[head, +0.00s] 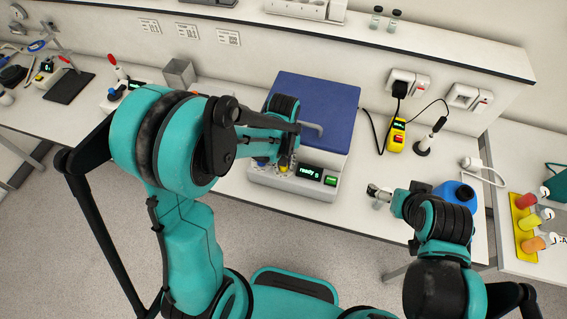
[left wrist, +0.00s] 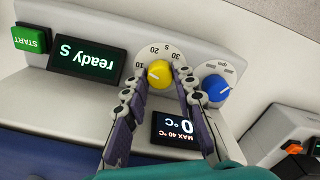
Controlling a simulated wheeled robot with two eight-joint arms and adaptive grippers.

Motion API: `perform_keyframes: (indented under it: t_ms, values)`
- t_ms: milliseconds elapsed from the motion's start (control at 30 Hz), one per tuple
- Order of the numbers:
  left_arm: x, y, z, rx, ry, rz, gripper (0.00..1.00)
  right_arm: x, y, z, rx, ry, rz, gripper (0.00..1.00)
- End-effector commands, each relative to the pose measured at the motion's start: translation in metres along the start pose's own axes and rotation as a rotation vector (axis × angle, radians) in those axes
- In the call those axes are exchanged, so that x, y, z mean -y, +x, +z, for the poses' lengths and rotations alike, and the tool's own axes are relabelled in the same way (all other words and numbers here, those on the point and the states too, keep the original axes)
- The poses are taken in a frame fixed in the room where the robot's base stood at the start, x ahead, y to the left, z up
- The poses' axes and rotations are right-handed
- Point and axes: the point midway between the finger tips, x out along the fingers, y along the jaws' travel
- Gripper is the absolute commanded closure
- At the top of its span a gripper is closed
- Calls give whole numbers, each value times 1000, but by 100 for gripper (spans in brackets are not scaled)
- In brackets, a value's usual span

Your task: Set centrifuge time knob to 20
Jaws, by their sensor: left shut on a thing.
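The centrifuge (head: 335,108) has a blue lid and a light front panel. The yellow time knob (left wrist: 159,74) sits on a round dial marked 10, 20 and 30, seen upside down in the left wrist view. Its pale mark is too small to read surely against the numbers. My left gripper (left wrist: 160,84) is shut on the yellow knob, one finger on each side.
A blue knob (left wrist: 216,88) is close beside the yellow one. A temperature display (left wrist: 180,128) and a green START button (left wrist: 30,39) share the panel. A blue bottle (head: 459,193) stands near my right gripper, and a yellow device (head: 396,137) lies behind.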

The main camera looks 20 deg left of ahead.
Motion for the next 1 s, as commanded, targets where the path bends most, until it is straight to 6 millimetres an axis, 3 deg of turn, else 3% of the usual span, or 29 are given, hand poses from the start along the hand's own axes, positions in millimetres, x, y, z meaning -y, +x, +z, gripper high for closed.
perform_keyframes:
  t_ms: [600,1000]
  values:
    - [0,1,0,0,546,0,100,0,18,13,0,0,0,0]
    - [0,0,0,0,722,0,100,0,22,16,0,0,0,0]
